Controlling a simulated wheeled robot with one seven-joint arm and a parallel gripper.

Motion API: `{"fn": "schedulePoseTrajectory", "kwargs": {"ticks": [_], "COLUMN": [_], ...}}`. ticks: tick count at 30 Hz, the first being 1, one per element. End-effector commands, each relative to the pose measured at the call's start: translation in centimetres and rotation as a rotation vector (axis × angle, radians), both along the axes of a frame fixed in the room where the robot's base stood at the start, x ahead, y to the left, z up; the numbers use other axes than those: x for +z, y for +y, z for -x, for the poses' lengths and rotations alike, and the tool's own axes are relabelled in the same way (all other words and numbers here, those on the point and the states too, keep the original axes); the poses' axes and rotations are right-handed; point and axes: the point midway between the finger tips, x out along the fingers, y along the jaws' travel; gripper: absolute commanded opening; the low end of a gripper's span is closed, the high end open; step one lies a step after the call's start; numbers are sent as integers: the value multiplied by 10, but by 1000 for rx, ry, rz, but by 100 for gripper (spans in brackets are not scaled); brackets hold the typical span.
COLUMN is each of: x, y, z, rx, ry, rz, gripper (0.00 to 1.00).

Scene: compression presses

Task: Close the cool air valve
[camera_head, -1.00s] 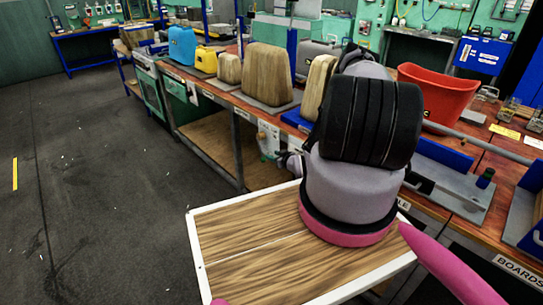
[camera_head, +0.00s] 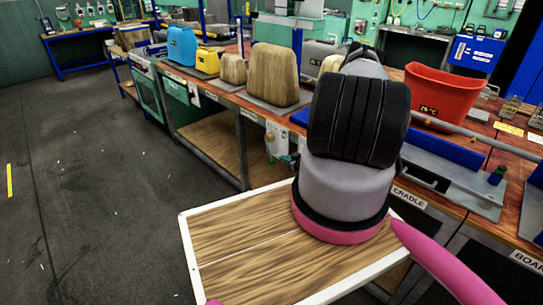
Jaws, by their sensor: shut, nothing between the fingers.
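A pale plate with small fittings (camera_head: 277,140) is on the front of the long bench, just left of my arm. It is too small to tell whether this is the cool air valve or how its handle is turned. My arm's thick black and grey links (camera_head: 347,185) fill the middle right of the head view and cover part of the bench front. My gripper is hidden behind these links, and I cannot make out its fingers.
The long bench (camera_head: 228,97) carries a blue case (camera_head: 182,46), a yellow case (camera_head: 208,60), brown blocks (camera_head: 271,75) and a red tub (camera_head: 443,95). A metal fixture (camera_head: 455,182) lies right of my arm. The dark floor (camera_head: 90,190) at left is clear.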

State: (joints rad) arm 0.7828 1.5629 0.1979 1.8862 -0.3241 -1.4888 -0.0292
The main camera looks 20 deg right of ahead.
Motion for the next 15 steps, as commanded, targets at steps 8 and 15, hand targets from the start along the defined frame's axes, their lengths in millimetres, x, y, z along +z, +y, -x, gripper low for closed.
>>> {"fn": "schedulePoseTrajectory", "kwargs": {"ticks": [8,15], "x": [-22,-34], "y": [9,12], "z": [-56,-86], "rx": [3,2], "ry": [-2,-2], "rz": [1,1], "gripper": [0,0]}}
